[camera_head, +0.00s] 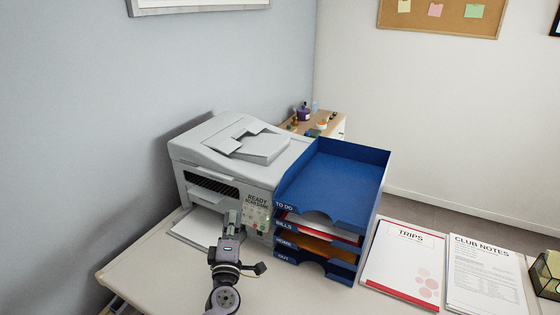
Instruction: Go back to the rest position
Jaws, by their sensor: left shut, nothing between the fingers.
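My left gripper (232,218) is in the head view, in front of the printer (235,160) near its button panel. Its fingers are shut with nothing between them. I cannot tell whether the fingertips touch the panel. The arm comes up from the bottom edge, over the desk (150,262). My right gripper is not in view.
A blue tray stack (335,185) stands right of the printer, with papers in some levels. A TRIPS folder (405,262) and a CLUB NOTES sheet (485,272) lie to its right. A dark holder (547,275) is at the right edge. The desk's front left is clear.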

